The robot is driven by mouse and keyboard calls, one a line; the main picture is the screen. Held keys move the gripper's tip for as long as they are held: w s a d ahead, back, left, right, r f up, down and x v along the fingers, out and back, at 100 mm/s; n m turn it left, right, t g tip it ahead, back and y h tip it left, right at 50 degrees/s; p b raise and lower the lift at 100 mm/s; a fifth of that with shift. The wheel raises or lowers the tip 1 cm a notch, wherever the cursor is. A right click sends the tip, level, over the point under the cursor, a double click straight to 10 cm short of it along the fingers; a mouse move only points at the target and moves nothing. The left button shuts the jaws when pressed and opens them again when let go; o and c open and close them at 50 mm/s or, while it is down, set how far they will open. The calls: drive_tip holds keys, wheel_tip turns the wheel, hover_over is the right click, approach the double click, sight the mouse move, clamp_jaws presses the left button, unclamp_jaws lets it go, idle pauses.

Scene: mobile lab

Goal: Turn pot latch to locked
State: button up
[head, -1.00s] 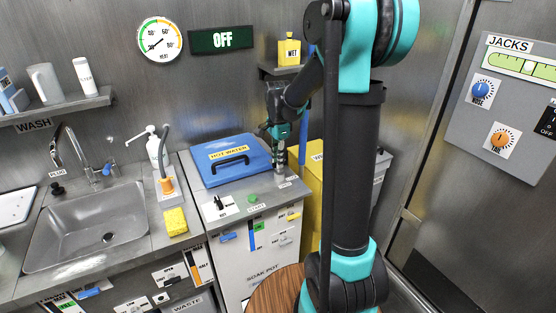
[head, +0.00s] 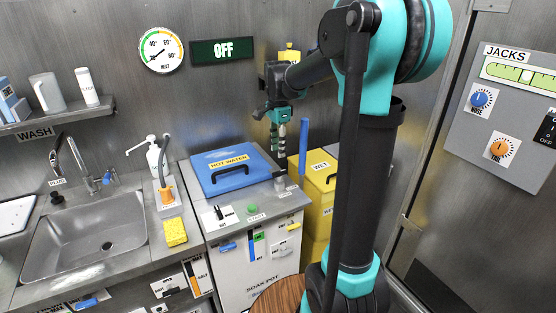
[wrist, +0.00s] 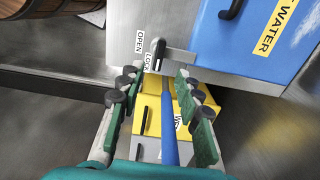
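The pot latch (wrist: 159,52) is a small black lever with a pale end at the edge of the soak pot's (head: 262,263) top, beside the blue lid (head: 235,170). OPEN and LOCK labels lie to its left in the wrist view, and its lower end is beside LOCK. In the head view the latch is too small to read clearly. My gripper (wrist: 157,75) is open and empty, its green-padded fingers apart with the latch just beyond the tips. In the head view my gripper (head: 281,163) hangs above the pot's right side.
The sink (head: 90,232) and a yellow sponge (head: 175,231) are to the left. A jacks panel (head: 510,100) is on the right wall.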

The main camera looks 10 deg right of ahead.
drive_tip(key=shift+r, duration=1.45)
drive_tip(key=s+d+f+n+t, duration=0.2)
drive_tip(key=s+f+n, duration=0.5)
drive_tip(key=s+f, duration=0.2)
drive_tip(key=s+d+f+n+t, duration=0.2)
drive_tip(key=s+f+n, duration=0.5)
drive_tip(key=s, duration=0.6)
wheel_tip(320, 180, down, 2)
drive_tip(key=shift+s+d+f+n, duration=0.2)
drive_tip(key=shift+d+f+n, duration=0.05)
drive_tip(key=shift+n, duration=0.05)
